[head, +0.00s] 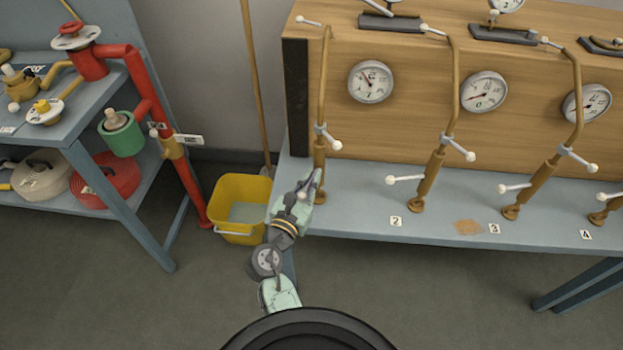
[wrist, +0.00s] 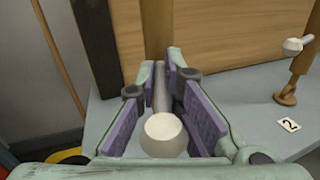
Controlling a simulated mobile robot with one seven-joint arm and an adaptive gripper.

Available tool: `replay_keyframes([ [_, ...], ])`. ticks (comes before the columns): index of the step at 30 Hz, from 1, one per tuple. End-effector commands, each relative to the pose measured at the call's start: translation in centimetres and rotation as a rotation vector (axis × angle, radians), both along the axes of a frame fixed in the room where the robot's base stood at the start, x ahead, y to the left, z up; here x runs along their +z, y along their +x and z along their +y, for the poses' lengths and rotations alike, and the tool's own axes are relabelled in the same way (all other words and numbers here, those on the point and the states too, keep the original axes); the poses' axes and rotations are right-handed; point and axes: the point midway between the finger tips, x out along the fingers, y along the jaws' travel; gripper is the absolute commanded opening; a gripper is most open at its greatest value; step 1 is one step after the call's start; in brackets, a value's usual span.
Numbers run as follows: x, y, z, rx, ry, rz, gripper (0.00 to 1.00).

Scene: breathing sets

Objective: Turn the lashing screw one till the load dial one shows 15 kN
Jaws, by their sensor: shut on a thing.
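Lashing screw one (head: 320,150) is the leftmost brown rod with a turnbuckle, upright against the wooden block. My gripper (head: 309,190) is at its lower part, shut on its handle. In the wrist view the handle's bar (wrist: 161,92) and white end knob (wrist: 166,134) lie between the purple pads of my gripper (wrist: 160,112). Load dial one (head: 370,82) is the round white gauge to the right of this screw. Its dark needle points to the upper left; its figures are too small to read surely.
Similar screws stand to the right, with plates 2 (head: 396,221), 3 (head: 494,228) and 4 (head: 586,235) on the grey bench (head: 350,205).

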Motion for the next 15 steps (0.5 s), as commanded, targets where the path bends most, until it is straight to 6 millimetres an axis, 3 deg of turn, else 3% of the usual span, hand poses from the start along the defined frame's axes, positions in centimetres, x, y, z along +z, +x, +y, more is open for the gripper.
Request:
replay_keyframes([
  [15,-0.28,-0.03,-0.23,0.036,-0.003,0.006,0.0],
])
